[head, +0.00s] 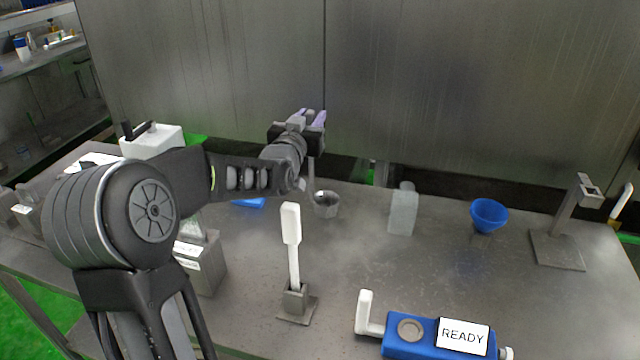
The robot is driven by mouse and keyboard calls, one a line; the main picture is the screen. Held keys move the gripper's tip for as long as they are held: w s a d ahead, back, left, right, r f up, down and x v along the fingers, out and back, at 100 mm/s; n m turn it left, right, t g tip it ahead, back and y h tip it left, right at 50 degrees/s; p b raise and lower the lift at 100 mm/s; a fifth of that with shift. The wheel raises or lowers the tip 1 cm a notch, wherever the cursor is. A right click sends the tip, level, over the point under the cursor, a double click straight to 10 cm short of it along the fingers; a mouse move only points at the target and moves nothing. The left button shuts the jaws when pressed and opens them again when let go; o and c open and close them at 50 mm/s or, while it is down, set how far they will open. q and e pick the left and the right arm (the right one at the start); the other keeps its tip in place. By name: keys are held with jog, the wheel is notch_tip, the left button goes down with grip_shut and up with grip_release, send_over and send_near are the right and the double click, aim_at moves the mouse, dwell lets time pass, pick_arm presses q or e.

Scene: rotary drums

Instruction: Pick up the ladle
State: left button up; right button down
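A small grey metal cup (326,206) with a thin upright handle (311,172) stands toward the back of the table; it looks like the ladle. My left gripper (311,116) is above and behind it in the picture, pointing away toward the metal wall. Its two purple-tipped fingers look apart, with nothing clear between them. I cannot tell whether the handle's top, partly hidden by my wrist, touches the gripper. My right gripper is not in view.
A white-handled tool (292,235) stands in a holder at front centre. A blue device reading READY (425,338) lies front right. A grey bottle (403,210), blue funnel (488,215) and metal stand (560,248) are to the right. Grey boxes (205,265) stand left. The middle right of the table is clear.

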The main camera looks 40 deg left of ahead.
pick_arm(q)
grip_shut()
dwell(1.1)
